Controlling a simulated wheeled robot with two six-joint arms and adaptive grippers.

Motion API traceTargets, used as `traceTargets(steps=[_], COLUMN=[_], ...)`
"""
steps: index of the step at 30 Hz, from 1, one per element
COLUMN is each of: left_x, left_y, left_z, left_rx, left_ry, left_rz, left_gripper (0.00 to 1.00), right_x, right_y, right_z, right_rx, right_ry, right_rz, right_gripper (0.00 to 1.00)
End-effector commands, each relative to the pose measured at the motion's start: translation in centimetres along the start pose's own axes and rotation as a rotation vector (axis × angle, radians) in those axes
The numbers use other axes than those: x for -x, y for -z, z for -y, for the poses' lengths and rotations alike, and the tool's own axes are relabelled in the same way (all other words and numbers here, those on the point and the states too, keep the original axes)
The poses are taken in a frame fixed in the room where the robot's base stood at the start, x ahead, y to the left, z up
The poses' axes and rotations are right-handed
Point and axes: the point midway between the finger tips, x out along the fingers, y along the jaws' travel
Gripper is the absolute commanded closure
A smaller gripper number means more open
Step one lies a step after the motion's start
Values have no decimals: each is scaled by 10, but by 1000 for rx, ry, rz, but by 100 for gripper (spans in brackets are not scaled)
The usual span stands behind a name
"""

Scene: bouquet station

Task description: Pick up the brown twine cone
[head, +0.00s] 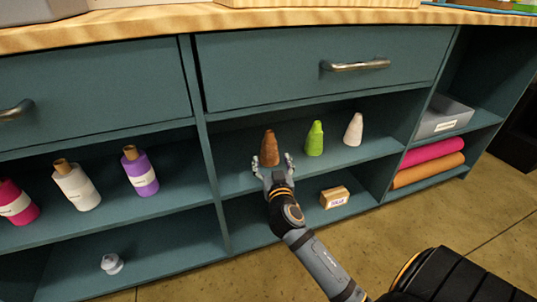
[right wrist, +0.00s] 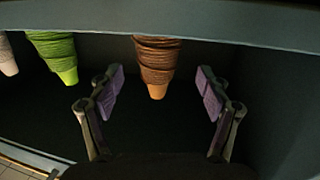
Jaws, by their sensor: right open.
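The brown twine cone (head: 269,147) stands upright on the middle shelf of the teal cabinet, at the left end of a row of cones. My right gripper (head: 273,166) is right in front of it, with its fingers spread on either side of the cone's lower part. In the right wrist view, the brown cone (right wrist: 157,62) appears tip down between the two open purple-padded fingers (right wrist: 160,88), with a gap on each side. Nothing is held. My left gripper is not in view.
A green cone (head: 315,139) and a white cone (head: 353,130) stand to the right on the same shelf. A small labelled box (head: 334,197) is on the shelf below. A drawer (head: 300,70) overhangs the shelf.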

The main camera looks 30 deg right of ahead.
Motion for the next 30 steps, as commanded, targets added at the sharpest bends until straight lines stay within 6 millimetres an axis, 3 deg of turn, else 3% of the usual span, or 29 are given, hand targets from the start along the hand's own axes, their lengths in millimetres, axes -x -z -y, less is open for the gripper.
traceTargets(steps=[8, 13, 16, 24, 30], left_x=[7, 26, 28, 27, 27], left_y=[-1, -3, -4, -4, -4], left_z=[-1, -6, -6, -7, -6], left_rx=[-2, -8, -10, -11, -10], left_ry=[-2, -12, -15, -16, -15], left_rz=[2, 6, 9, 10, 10], left_gripper=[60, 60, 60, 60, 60], right_x=[-16, -45, -59, -64, -64], right_y=[-2, -12, -9, -7, -7], right_z=[-1, -4, -3, -3, -3], right_rx=[2, 3, 2, 2, 2], right_ry=[0, -1, 0, 1, 1], right_rz=[-1, -3, -1, 1, 1], right_gripper=[23, 23, 23, 23, 47])
